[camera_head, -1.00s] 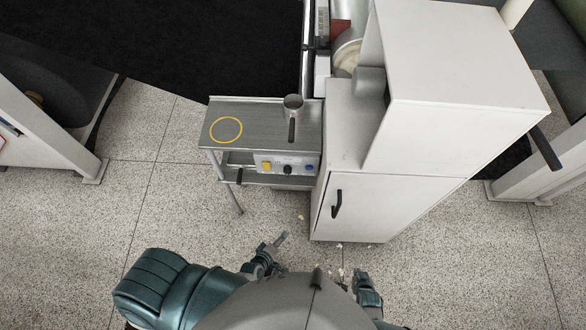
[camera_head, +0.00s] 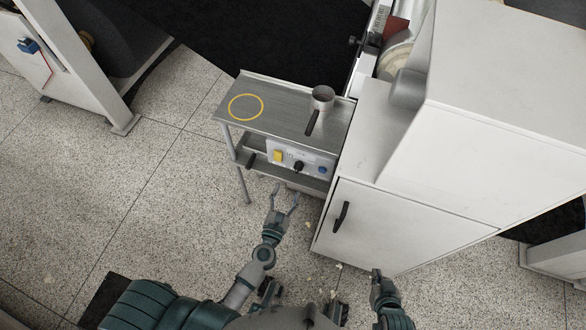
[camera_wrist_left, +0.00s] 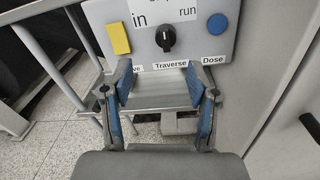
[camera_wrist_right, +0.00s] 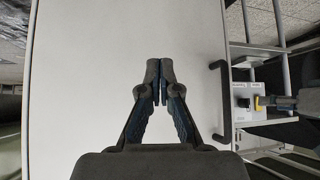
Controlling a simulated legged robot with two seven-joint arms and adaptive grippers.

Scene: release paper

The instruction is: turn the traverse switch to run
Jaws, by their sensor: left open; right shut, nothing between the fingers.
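The traverse switch (camera_wrist_left: 166,38) is a round black knob on a light control panel (camera_wrist_left: 218,65), between the words "in" and "run" and above the label "Traverse". I cannot tell exactly where its pointer stands. In the head view the knob (camera_head: 298,166) is on the panel below the steel shelf. My left gripper (camera_wrist_left: 158,85) is open and empty, facing the panel from just below the knob and apart from it. It also shows in the head view (camera_head: 285,193). My right gripper (camera_wrist_right: 160,78) is shut and empty in front of the white cabinet, low at right in the head view (camera_head: 376,272).
A yellow switch (camera_wrist_left: 119,38) and a blue button (camera_wrist_left: 217,24) flank the knob. The white cabinet (camera_head: 400,225) with a black handle (camera_head: 341,216) stands close on the right. Floor is clear at left.

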